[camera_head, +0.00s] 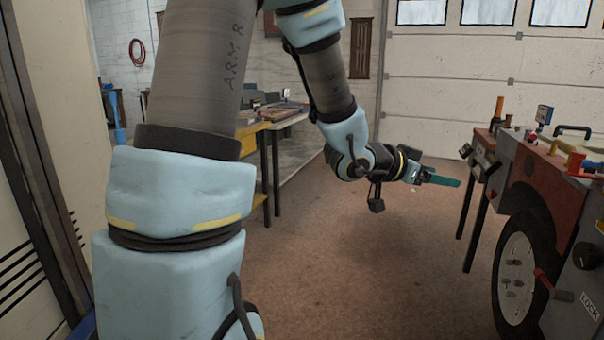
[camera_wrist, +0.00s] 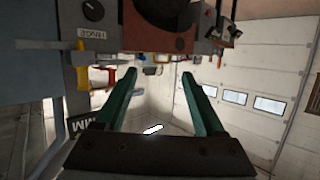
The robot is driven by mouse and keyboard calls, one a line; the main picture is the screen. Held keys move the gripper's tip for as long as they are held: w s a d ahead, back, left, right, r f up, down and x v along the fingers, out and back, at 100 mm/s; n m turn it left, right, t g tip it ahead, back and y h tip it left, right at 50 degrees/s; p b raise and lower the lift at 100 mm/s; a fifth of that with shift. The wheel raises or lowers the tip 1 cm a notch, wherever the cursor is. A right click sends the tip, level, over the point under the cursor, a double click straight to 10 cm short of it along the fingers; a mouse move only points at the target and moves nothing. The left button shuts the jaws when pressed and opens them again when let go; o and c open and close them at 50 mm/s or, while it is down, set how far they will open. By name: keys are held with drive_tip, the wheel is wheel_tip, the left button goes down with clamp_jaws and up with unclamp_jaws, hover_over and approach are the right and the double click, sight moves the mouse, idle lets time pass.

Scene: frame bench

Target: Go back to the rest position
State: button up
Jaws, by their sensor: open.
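My gripper (camera_head: 443,180) is stretched out to the right over open floor in the head view, with its teal fingers pointing toward the bench on the right. In the wrist view my gripper (camera_wrist: 192,88) shows both teal fingers spread wide apart with nothing between them. It is open, empty and apart from the bench. My arm crosses the left and middle of the head view and hides part of the room behind it.
A frame bench (camera_head: 545,185) with a dial wheel, knobs and handles stands at the right. A white garage door (camera_head: 450,85) closes the back. The brown floor (camera_head: 370,270) between is clear.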

drive_tip(key=w+a+f+n+t+y+p, duration=0.1)
drive_tip(key=w+a+f+n+y+p, duration=0.15)
drive_tip(key=a+y, duration=0.45)
drive_tip(key=w+a+f+n+t+y+p, duration=0.1)
drive_tip(key=w+a+n+y, duration=0.2)
drive_tip(key=a, duration=0.9)
drive_tip(key=s+a+f+n+g+y+p, duration=0.2)
drive_tip(key=s+a+n+g, duration=0.3)
drive_tip(key=s+a, duration=0.7)
drive_tip(key=a+n+y, duration=0.1)
drive_tip(key=a+n, duration=0.1)
drive_tip(key=a, duration=0.1)
drive_tip(key=shift+s+a+f+g+p, duration=0.15)
drive_tip(key=shift+s+f+g+p, duration=0.15)
drive_tip(key=shift+s+g, duration=0.1)
